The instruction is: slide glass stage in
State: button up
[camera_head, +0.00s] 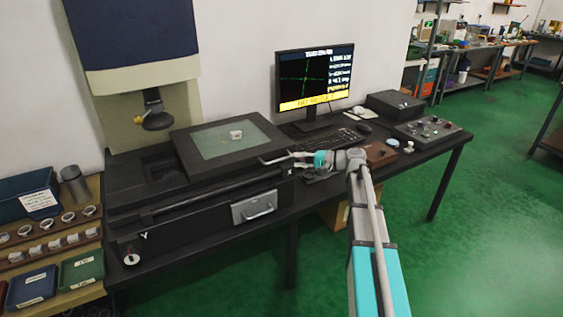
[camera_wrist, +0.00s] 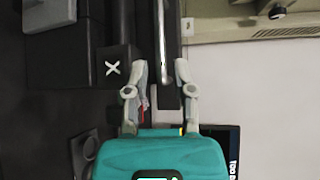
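The glass stage (camera_head: 178,146) is a dark frame around a pale green glass plate (camera_head: 222,139). It sits on the black base of the measuring machine, to the right of the lens column. A small metal ring (camera_head: 236,134) lies on the glass. A bar handle (camera_head: 275,160) sticks out on the stage's right side. My gripper (camera_head: 306,165) is at the handle's right end. In the wrist view my gripper (camera_wrist: 161,72) is open, with one finger on each side of the handle bar (camera_wrist: 162,38). Contact with the bar cannot be told.
A monitor (camera_head: 315,77), keyboard (camera_head: 335,138) and mouse (camera_head: 364,127) stand behind my gripper. A control panel (camera_head: 427,129) and brown block (camera_head: 379,153) are to its right. Rings and bins fill a wooden rack (camera_head: 90,216) at left. A lens (camera_head: 154,118) hangs left of the stage.

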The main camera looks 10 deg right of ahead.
aim_at(283, 159)
jog(key=shift+b+x, duration=0.4)
jog(key=shift+x, duration=2.9)
grip_shut()
